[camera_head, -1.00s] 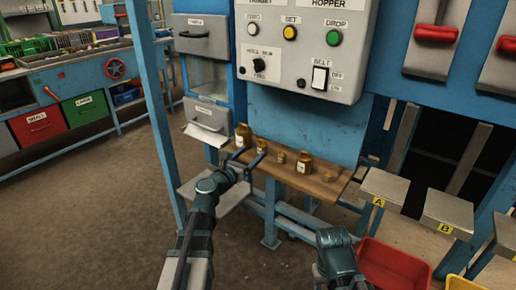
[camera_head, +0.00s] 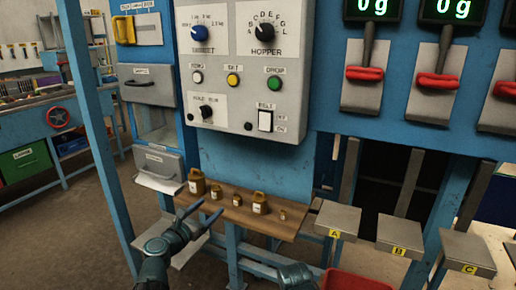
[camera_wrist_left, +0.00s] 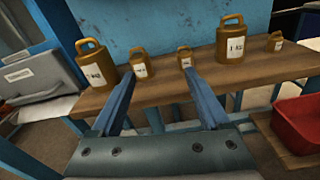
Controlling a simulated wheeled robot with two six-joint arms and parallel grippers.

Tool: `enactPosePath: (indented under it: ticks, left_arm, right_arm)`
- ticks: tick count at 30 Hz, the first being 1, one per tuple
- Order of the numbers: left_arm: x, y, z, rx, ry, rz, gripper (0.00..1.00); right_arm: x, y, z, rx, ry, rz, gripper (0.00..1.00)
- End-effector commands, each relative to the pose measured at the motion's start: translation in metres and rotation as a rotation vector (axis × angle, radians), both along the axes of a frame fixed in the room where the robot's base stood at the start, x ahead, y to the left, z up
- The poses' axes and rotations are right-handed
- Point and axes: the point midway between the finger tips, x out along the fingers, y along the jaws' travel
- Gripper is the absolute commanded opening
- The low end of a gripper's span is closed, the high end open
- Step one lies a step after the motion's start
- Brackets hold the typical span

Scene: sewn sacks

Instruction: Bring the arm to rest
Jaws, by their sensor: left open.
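My left gripper (camera_head: 208,208) is open and empty, at the front left edge of the wooden shelf (camera_head: 262,223) in the head view. In the left wrist view, its two blue fingers (camera_wrist_left: 162,82) stand apart, pointing towards the brass weights, with nothing between them. Several weights stand upright on the shelf, among them a large one (camera_wrist_left: 97,65) at the left and another large one (camera_wrist_left: 231,42) towards the right. Part of my right arm (camera_head: 296,276) shows at the bottom edge of the head view; its gripper fingers are not visible.
A grey control panel (camera_head: 245,65) with knobs and buttons hangs above the shelf. Grey platforms A (camera_head: 337,218), B (camera_head: 400,236) and C (camera_head: 468,252) stand to its right. A red bin (camera_head: 358,282) lies low in front. A blue post (camera_head: 92,120) rises at left.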

Motion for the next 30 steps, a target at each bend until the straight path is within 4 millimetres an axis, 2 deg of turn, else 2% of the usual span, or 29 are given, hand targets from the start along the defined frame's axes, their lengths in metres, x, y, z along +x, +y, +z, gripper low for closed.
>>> enactPosePath:
  ticks: [1, 2, 6, 9, 12, 16, 18, 21, 25, 30]
  left_arm:
    - [-0.004, -0.028, 0.010, 0.112, 0.002, -0.076, 0.79]
    - [-0.008, -0.045, 0.011, 0.196, 0.001, -0.129, 0.79]
    - [-0.041, -0.130, 0.002, 0.664, -0.032, -0.460, 0.79]
    - [-0.078, -0.176, -0.010, 1.010, -0.087, -0.745, 0.79]
    - [-0.123, -0.203, -0.022, 1.342, -0.164, -1.072, 0.79]
    - [-0.177, -0.207, -0.027, 1.687, -0.274, -1.501, 0.79]
    - [-0.200, -0.201, -0.024, 1.817, -0.326, -1.714, 0.79]
    - [-0.223, -0.188, -0.016, 1.941, -0.379, -1.971, 0.79]
    - [-0.239, -0.174, -0.006, 2.019, -0.415, -2.193, 0.79]
    - [-0.245, -0.166, -0.003, 2.044, -0.427, -2.298, 0.79]
  right_arm:
    - [0.000, 0.000, 0.020, 0.000, 0.000, 0.000, 0.50]
    - [0.000, 0.000, 0.027, 0.000, 0.000, 0.000, 0.50]
    - [0.000, 0.000, 0.067, 0.000, 0.000, 0.000, 0.50]
    - [0.000, 0.000, 0.097, 0.000, 0.000, 0.000, 0.50]
    - [0.000, 0.000, 0.127, 0.000, 0.000, -0.001, 0.50]
    - [0.000, 0.000, 0.161, 0.000, 0.000, -0.001, 0.50]
    - [0.000, 0.000, 0.176, 0.000, 0.000, -0.001, 0.50]
    - [0.000, 0.000, 0.192, 0.000, 0.000, -0.001, 0.50]
    - [0.000, 0.000, 0.203, 0.000, 0.000, -0.001, 0.50]
    - [0.000, 0.000, 0.205, 0.000, 0.000, -0.001, 0.50]
